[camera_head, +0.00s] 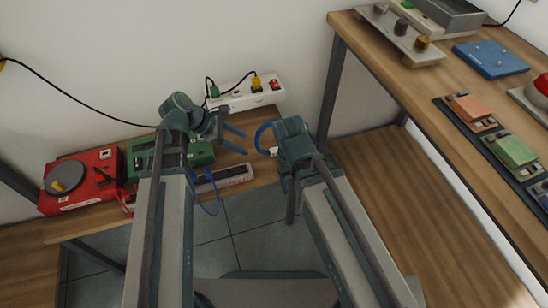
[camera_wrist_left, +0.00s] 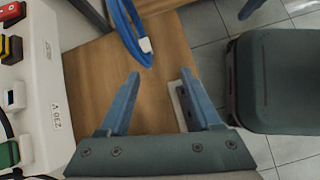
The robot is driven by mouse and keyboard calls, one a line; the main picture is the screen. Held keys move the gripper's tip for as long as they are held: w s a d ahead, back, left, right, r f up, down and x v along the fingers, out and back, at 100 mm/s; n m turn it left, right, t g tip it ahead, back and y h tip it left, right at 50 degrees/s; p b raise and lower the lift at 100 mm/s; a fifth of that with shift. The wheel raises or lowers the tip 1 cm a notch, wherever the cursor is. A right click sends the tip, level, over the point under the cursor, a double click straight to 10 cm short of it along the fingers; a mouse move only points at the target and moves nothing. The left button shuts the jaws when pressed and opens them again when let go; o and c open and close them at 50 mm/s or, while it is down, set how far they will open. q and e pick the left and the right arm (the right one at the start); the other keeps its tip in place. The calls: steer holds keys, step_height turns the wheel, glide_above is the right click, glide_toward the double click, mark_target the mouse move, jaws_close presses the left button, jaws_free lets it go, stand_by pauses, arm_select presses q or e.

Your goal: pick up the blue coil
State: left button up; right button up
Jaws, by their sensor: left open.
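The blue coil (camera_head: 262,132) lies on the low wooden bench, just left of my right gripper, which hides part of it. In the left wrist view, the blue coil (camera_wrist_left: 125,22) with its white plug (camera_wrist_left: 145,44) is ahead of the fingertips and a little left of centre. My left gripper (camera_head: 242,141) is open and empty, its fingers pointing right towards the coil without touching it. The left gripper's fingers show parted in the left wrist view (camera_wrist_left: 160,75). My right gripper (camera_head: 288,190) points down beside the coil; its finger gap is unclear.
A white power box (camera_head: 245,94) stands behind the bench work area. A red device (camera_head: 85,180), a green device (camera_head: 200,152) and a power strip (camera_head: 225,177) sit on the bench. A higher table (camera_head: 400,75) with modules is at right. Tiled floor lies in front.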

mark_target(267, 150)
arm_select(q)
steer(key=w+d+f+n+b, duration=0.1)
steer(key=f+b, duration=0.1)
steer(key=w+d+f+n+b, duration=0.1)
steer(key=f+b, duration=0.2)
steer(key=d+f+b, duration=0.1)
steer(key=f+b, duration=0.1)
steer(key=f, duration=0.1)
steer(key=shift+w+d+n+t+h+b, duration=0.25)
steer(key=shift+w+n+t+h+b, duration=0.1)
steer(key=shift+w+n+t+h, duration=0.05)
steer(key=shift+w+d+f, duration=0.1)
steer(key=shift+d+f, duration=0.05)
steer(key=shift+d, duration=0.2)
arm_select(e)
step_height(267, 150, down, 10)
steer(key=shift+s+r, duration=0.15)
steer(key=shift+s, duration=0.05)
steer(key=shift+a, duration=0.1)
arm_select(q)
steer(key=b+x, duration=0.2)
steer(key=w+b+x, duration=0.1)
steer(key=x, duration=0.2)
steer(key=shift+d+b, duration=0.15)
steer(key=shift+b, duration=0.2)
arm_select(e)
step_height(267, 150, down, 3)
steer(key=shift+f, duration=0.1)
arm_select(q)
jaws_close()
